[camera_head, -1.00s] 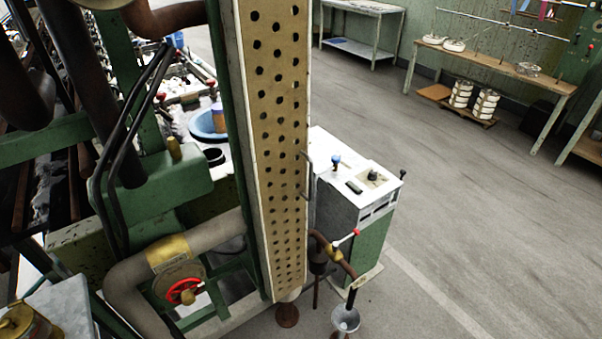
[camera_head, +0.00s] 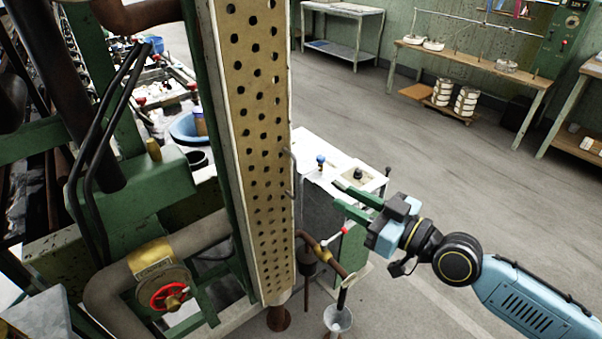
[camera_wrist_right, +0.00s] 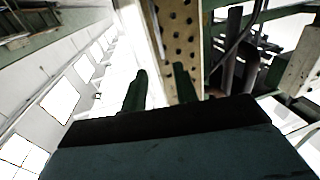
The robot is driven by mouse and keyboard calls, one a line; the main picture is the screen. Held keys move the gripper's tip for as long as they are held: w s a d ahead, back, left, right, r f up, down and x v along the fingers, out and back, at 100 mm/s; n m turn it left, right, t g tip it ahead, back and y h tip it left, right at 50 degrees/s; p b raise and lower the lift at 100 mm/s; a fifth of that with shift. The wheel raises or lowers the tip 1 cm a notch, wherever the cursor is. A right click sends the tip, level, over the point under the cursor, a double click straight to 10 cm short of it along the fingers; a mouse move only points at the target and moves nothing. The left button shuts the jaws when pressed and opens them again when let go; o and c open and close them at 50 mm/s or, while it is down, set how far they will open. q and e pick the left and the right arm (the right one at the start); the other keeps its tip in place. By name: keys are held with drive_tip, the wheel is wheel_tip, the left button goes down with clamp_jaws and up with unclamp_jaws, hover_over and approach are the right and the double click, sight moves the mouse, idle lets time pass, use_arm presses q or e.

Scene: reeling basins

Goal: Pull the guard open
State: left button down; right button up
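The guard (camera_head: 258,120) is a tall cream panel with rows of dark holes, standing upright at the side of the green machine. Its thin handle (camera_head: 291,175) is on the panel's right edge. My right gripper (camera_head: 342,198) is open and empty, to the right of the handle and apart from it, with its green fingers pointing left. In the right wrist view the two fingers (camera_wrist_right: 160,88) stand apart, and the guard (camera_wrist_right: 178,40) is beyond them. My left gripper is not in view.
A red valve wheel (camera_head: 169,296) is at lower left. The floor (camera_head: 440,160) to the right is clear.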

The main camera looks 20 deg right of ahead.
drive_tip(key=p+x, duration=0.2)
drive_tip(key=x, duration=1)
drive_tip(key=shift+w+a, duration=0.2)
drive_tip(key=shift+w, duration=0.1)
drive_tip(key=shift+c, duration=0.4)
clamp_jaws()
